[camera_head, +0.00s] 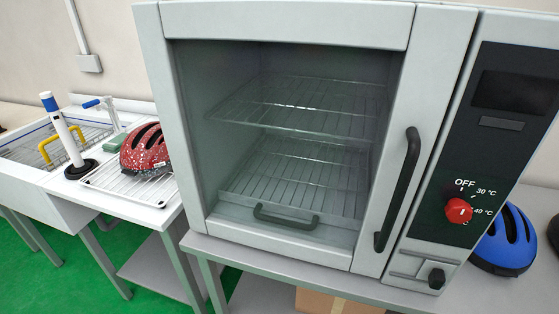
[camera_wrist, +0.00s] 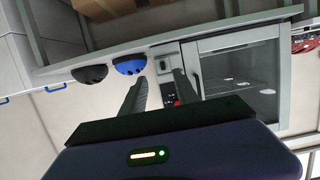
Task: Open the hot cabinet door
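The hot cabinet (camera_head: 285,22) is a grey box with a large glazed door (camera_head: 443,70). The door looks shut, and wire racks show through its glass. A long black vertical handle (camera_head: 398,190) is on the door's right side. The wrist view is upside down; the door (camera_wrist: 240,72) and its handle (camera_wrist: 197,86) show there at right. My gripper (camera_wrist: 160,75) shows only in the wrist view, its two dark fingers apart with nothing between them. It points toward the control panel side, and the handle lies just beyond the right finger, apparently untouched.
A red knob (camera_head: 458,210) is on the dark control panel right of the door. A blue helmet (camera_head: 505,240) lies right of the cabinet. A red helmet (camera_head: 145,150) sits on a rack at left, beside a white post (camera_head: 62,135). A cardboard box (camera_head: 335,303) is below.

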